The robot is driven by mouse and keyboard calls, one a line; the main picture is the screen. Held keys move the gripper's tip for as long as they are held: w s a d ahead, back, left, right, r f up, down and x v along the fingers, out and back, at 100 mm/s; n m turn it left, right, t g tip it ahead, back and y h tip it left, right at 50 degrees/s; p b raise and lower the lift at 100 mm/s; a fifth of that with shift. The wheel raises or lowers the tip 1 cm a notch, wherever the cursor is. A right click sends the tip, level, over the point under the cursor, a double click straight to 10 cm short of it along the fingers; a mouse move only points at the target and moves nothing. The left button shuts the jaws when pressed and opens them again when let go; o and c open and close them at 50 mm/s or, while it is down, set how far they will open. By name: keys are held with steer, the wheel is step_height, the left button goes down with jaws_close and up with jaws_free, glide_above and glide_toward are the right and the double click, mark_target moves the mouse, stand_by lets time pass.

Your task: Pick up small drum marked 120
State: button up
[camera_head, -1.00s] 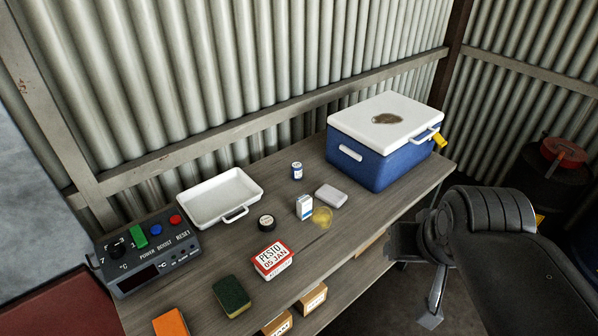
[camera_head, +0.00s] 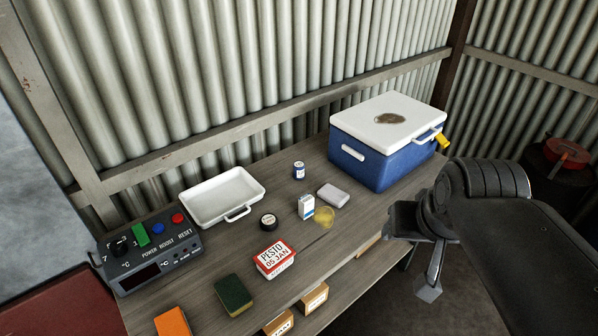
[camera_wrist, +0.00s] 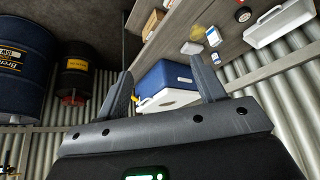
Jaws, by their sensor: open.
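No marking 120 is legible in either view, so I cannot tell for sure which thing is the small drum. A small blue and white cylinder (camera_head: 298,170) stands upright on the bench (camera_head: 214,262), behind a white carton (camera_head: 306,207); it shows in the wrist view too (camera_wrist: 243,14). A low dark round tin (camera_head: 268,222) lies left of the carton. My gripper (camera_wrist: 166,82) is open and empty, fingers apart, with the cooler (camera_wrist: 168,78) beyond them. In the head view my arm is right of the bench, well away from both small things.
The blue cooler (camera_head: 372,160) with a white lid fills the bench's back right. Large drums (camera_wrist: 22,60) (camera_wrist: 75,75) stand on the floor.

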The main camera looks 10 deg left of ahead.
steer(key=w+a+r, duration=0.2)
steer(key=w, duration=0.7)
steer(key=n+g, duration=0.1)
glide_above(299, 166)
steer(key=s, duration=0.3)
step_height(299, 166, down, 23)
steer(key=x, duration=0.5)
steer(key=shift+a+f, duration=0.1)
steer(key=shift+f, duration=0.05)
steer(key=shift+x, duration=2.95)
steer(key=shift+s, duration=0.15)
steer(key=shift+c, duration=0.2)
